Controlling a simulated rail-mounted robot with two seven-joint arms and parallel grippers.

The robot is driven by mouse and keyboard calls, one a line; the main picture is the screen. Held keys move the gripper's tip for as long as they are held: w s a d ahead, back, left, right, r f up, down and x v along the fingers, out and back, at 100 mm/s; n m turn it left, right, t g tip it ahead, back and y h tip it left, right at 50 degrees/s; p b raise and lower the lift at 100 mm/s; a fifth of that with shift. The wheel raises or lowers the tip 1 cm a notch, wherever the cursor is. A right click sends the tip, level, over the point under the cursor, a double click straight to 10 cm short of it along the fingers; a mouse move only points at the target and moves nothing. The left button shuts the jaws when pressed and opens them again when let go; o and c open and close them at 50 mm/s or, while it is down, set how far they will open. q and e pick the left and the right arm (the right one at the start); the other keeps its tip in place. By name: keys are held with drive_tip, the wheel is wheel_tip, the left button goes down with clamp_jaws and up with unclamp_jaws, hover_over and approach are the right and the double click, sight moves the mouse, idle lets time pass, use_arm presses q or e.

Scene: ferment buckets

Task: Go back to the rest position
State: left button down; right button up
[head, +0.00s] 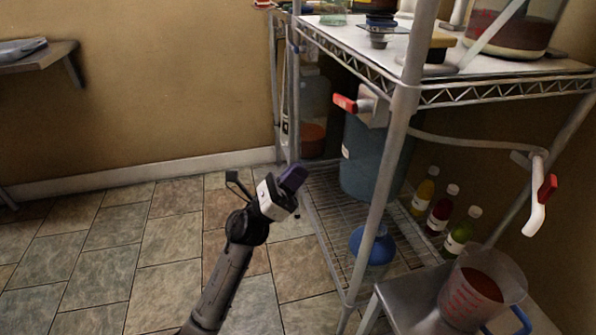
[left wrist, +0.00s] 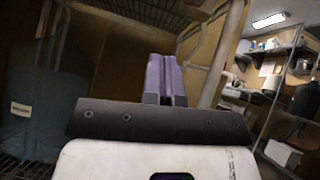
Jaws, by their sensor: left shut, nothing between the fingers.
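My left gripper (head: 291,181) reaches up from the bottom of the head view and hangs over the tiled floor, just left of the wire shelf rack (head: 403,105). Its purple fingers are shut with nothing between them. In the left wrist view the fingers (left wrist: 166,78) stand side by side and touch, in front of the rack. My right gripper is not in either view.
A blue-grey bucket (head: 368,160) stands on the rack's lower shelf, near several bottles (head: 426,196) and a blue round object (head: 372,246). A measuring jug (head: 470,300) stands on a grey stool (head: 405,303) at lower right. Floor tiles (head: 105,270) at left are clear.

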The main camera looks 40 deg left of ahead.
use_arm(q)
drive_tip(key=shift+y, duration=0.3)
